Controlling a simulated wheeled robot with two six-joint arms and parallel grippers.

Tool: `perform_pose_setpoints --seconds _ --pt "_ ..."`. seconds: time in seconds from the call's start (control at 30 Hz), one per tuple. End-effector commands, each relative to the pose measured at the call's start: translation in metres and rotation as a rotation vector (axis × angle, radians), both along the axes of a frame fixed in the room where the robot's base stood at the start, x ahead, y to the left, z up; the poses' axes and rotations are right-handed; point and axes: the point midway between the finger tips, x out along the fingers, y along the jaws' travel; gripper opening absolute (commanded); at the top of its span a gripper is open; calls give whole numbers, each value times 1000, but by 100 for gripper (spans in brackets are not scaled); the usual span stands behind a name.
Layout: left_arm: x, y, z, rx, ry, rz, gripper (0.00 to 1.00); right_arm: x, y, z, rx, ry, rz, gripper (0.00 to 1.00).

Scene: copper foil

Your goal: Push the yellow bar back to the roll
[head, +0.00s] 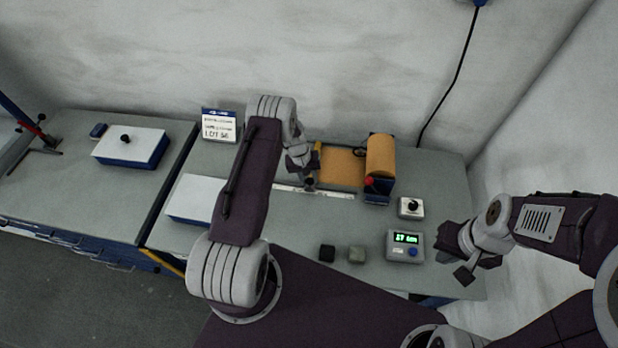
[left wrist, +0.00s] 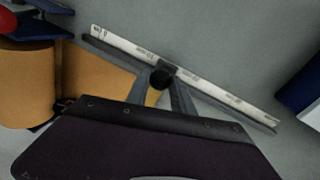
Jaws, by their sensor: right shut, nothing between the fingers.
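The yellow bar (head: 317,154) stands at the left end of the copper foil (head: 342,165), apart from the roll (head: 381,154) on the right. My left gripper (head: 307,180) is over the bar's near end, at the white ruler strip (head: 340,193). In the left wrist view its fingers (left wrist: 162,78) lie on both sides of a black knob (left wrist: 160,76) and appear closed on it. A little of the yellow bar (left wrist: 152,97) shows between the fingers; the rest is hidden. My right gripper (head: 463,262) is shut and empty at the table's right edge.
A red knob (head: 368,181) is on the roll's blue stand. A grey box with a black knob (head: 411,206) and a green display box (head: 405,245) stand at the right. Two small blocks, black (head: 327,253) and grey (head: 357,254), lie in front. A lot sign (head: 219,125) stands behind.

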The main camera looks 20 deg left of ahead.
Motion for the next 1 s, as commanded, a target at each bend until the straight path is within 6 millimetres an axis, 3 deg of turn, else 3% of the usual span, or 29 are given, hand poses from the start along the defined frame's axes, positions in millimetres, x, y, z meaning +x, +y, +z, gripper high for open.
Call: perform_pose_setpoints --seconds 0.03,0.1,1.0 --pt "0 0 0 0 0 0 11 0 0 0 0 0 0 0" --pt "0 0 0 0 0 0 0 0 0 0 0 0 0 0" --pt "0 0 1 0 0 0 0 0 0 0 0 0 0 0"
